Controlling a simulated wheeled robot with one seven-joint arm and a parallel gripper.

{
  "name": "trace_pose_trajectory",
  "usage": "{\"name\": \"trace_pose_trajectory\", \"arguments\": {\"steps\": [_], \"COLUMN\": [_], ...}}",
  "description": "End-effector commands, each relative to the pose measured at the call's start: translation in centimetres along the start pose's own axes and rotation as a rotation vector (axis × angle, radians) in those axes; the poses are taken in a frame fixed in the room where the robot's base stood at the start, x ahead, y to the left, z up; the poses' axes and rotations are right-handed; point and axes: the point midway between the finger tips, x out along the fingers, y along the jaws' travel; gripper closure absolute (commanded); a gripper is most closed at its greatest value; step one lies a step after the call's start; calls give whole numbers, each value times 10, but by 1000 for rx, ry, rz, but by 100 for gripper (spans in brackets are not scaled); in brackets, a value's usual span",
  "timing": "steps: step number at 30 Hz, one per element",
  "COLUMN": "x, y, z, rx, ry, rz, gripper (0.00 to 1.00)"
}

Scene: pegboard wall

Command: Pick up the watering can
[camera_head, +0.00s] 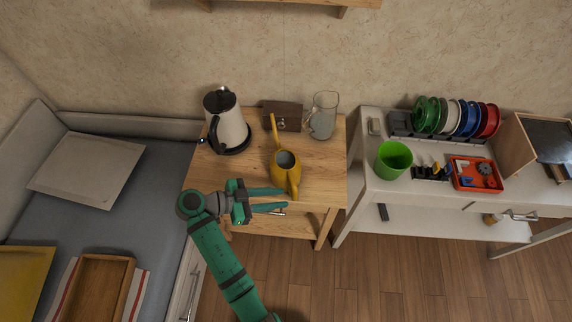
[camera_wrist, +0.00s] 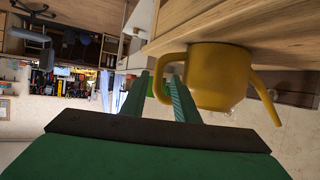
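The yellow watering can (camera_head: 284,173) stands upright on a small wooden table (camera_head: 325,170). Its long spout points to the back and its handle faces the front. My gripper (camera_head: 286,198) is at the table's front edge with its green fingers apart and the tips beside the handle. In the wrist view the picture is turned over, with the tabletop above. There the can's yellow body (camera_wrist: 217,78) is right of the fingers, and its handle (camera_wrist: 160,72) is at the open fingertips (camera_wrist: 160,80). I cannot tell whether they touch the handle.
A white kettle (camera_head: 228,128), a brown box (camera_head: 284,114) and a glass pitcher (camera_head: 323,115) stand behind the can. A bed is on the left.

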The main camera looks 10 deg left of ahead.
Motion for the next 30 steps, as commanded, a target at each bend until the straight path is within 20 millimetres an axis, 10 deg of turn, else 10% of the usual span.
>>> {"name": "trace_pose_trajectory", "arguments": {"steps": [30], "x": [100], "y": [2], "z": [-6], "rx": [28], "ry": [8], "rz": [23], "gripper": [72]}}
